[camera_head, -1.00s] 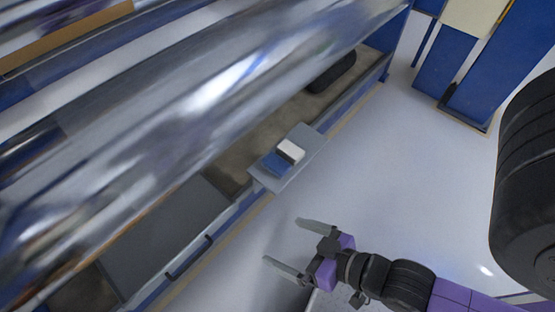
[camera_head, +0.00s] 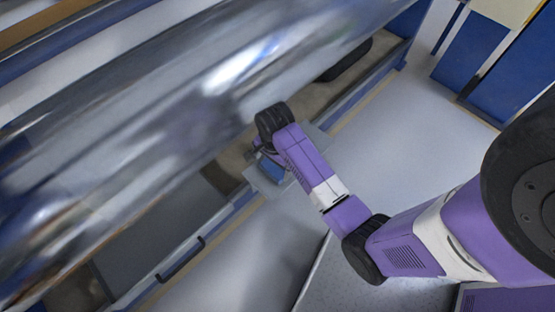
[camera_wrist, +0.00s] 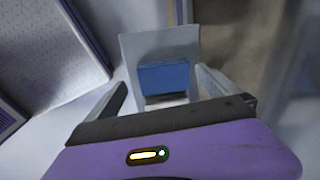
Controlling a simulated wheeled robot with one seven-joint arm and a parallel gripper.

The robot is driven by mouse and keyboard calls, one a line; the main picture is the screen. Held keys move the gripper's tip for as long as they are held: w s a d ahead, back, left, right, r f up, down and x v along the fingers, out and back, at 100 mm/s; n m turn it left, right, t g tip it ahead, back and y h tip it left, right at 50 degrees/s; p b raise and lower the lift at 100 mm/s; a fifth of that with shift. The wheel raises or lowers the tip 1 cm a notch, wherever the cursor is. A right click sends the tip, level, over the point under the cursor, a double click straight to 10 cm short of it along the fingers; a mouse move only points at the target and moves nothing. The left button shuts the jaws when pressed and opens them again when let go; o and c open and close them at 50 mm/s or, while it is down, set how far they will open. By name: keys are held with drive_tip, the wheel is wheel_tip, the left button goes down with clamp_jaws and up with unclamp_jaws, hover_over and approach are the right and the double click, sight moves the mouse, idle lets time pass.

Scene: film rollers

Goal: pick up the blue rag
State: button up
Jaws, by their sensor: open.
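The blue rag (camera_wrist: 165,77) is a folded block on a small grey shelf (camera_wrist: 150,43) in the wrist view. It lies between and beyond the two fingers of my gripper (camera_wrist: 162,85), which is open and empty. A pale strip (camera_wrist: 168,98) shows just below the rag, partly cut off by my gripper body. In the head view the rag (camera_head: 270,169) shows only in part, beside my purple arm. The arm hides the white block seen there earlier and most of my gripper.
A large shiny film roller (camera_head: 200,100) spans the upper left of the head view, close to my wrist. A dark object (camera_head: 345,62) lies on the ledge behind. A grey panel with a black handle (camera_head: 182,259) is at lower left. Open floor lies to the right.

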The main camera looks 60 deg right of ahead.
sight(275, 167)
drive_tip(key=shift+w+d+r+m+g, duration=0.2)
drive_tip(key=shift+d+r+m, duration=0.1)
drive_tip(key=shift+d, duration=0.3)
drive_tip(key=shift+w+d+r+m+g, duration=0.2)
drive_tip(key=shift+d+r, duration=0.05)
drive_tip(key=shift+d, duration=0.3)
drive_tip(key=shift+d+f, duration=0.1)
drive_tip(key=shift+f, duration=0.1)
drive_tip(key=f+b, duration=0.1)
drive_tip(key=f, duration=0.6)
drive_tip(key=shift+s+f, duration=0.15)
drive_tip(key=shift+s, duration=0.05)
drive_tip(key=shift+c, duration=0.2)
drive_tip(key=c, duration=1)
drive_tip(key=shift+c, duration=0.2)
wheel_tip(275, 167, up, 20)
drive_tip(key=p, duration=0.4)
